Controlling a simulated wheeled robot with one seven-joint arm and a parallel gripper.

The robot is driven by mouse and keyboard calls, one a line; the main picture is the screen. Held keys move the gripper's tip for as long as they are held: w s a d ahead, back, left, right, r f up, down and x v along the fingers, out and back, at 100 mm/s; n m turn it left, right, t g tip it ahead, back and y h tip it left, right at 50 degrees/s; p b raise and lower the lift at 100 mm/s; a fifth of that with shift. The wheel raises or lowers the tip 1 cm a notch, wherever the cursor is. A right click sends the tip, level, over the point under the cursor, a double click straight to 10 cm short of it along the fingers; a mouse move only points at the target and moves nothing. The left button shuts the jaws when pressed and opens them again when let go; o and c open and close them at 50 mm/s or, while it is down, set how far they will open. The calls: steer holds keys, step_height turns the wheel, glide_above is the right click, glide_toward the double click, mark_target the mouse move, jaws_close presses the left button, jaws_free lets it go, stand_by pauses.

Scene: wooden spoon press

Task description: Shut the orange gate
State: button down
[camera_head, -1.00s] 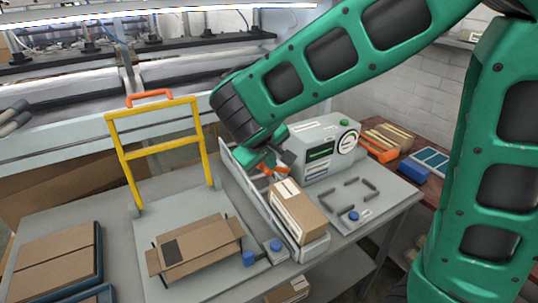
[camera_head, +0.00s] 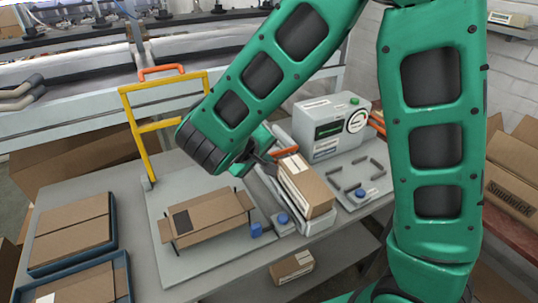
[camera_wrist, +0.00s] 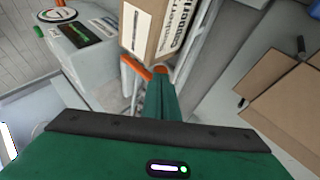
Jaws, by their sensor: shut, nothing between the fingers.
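An orange bar (camera_head: 287,152), which looks like the gate, is at the far end of the pale channel, just behind the brown carton (camera_head: 312,192). In the wrist view the orange bar (camera_wrist: 136,67) lies beside the carton's (camera_wrist: 150,28) near end. My gripper (camera_head: 266,165) is shut and empty, just left of the bar and the carton's far end. In the wrist view my gripper (camera_wrist: 161,78) points at the channel, with an orange end at its tip. I cannot tell whether it touches the bar. My arm hides part of the channel's far end.
A grey machine (camera_head: 332,128) with a green display stands right of the channel. A yellow frame (camera_head: 140,130) with an orange handle rises at the left. An open flat carton (camera_head: 205,217) lies in front of it. Blue buttons (camera_head: 283,218) sit near the channel's front end.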

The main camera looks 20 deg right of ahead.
steer(key=shift+f, duration=0.15)
stand_by(0.4)
steer(key=a+f+v, duration=0.1)
steer(key=v, duration=1.2)
steer(key=d+m+g, duration=0.1)
steer(key=d, duration=0.3)
steer(key=d+m+g, duration=0.1)
steer(key=d, duration=0.4)
steer(key=d+m+g, duration=0.1)
steer(key=d, duration=0.4)
steer(key=shift+s+r, duration=0.15)
steer(key=shift+s, duration=0.1)
steer(key=s+d+f+m+g+y, duration=0.25)
steer(key=s+d+m, duration=0.25)
steer(key=s+d, duration=0.9)
steer(key=s+d+m+y, duration=0.2)
steer(key=s+y, duration=0.1)
steer(key=s, duration=0.4)
steer(key=shift+s+m+g+y, duration=0.3)
steer(key=shift+g+y, duration=0.05)
steer(key=shift+g, duration=0.1)
